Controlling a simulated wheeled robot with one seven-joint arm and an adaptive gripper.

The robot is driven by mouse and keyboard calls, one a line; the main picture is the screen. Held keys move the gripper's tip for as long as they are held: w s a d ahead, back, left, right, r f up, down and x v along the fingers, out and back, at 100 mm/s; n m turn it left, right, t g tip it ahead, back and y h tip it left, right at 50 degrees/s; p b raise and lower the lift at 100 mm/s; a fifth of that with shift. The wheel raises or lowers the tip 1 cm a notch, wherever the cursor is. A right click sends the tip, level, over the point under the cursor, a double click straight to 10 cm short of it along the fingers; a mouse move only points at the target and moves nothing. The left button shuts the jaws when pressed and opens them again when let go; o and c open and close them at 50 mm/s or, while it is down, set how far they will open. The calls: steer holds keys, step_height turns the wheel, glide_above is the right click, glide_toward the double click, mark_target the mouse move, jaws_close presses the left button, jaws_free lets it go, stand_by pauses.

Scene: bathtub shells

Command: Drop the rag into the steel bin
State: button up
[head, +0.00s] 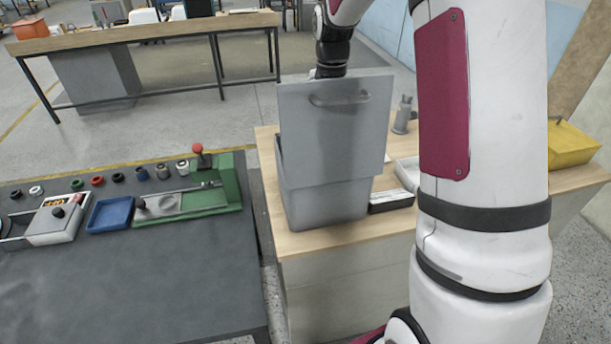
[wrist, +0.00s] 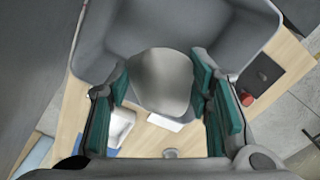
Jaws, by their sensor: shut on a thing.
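The grey steel bin (head: 325,203) stands on the wooden-topped table, with a flat grey panel with a handle (head: 336,125) upright above its near side. My gripper is hidden behind this panel in the head view; only my dark wrist shows above it. In the wrist view my gripper (wrist: 161,78) has its teal-padded fingers on either side of a pale grey, rounded thing, which looks like the rag (wrist: 163,82). The grey bin wall (wrist: 175,25) curves around it beyond the fingertips. Whether the rag touches the bin cannot be told.
A dark workbench (head: 130,270) with a green fixture (head: 205,200) and a blue tray (head: 110,213) lies left. A black box (head: 391,200) and a small metal piece (head: 403,115) stand beside the bin. A yellow bin (head: 570,147) is at the right.

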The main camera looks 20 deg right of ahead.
steer(key=shift+f+b, duration=0.45)
steer(key=shift+f, duration=2.5)
steer(key=o, duration=1.2)
steer(key=shift+r, duration=0.1)
step_height(320, 180, up, 12)
steer(key=shift+f, duration=0.1)
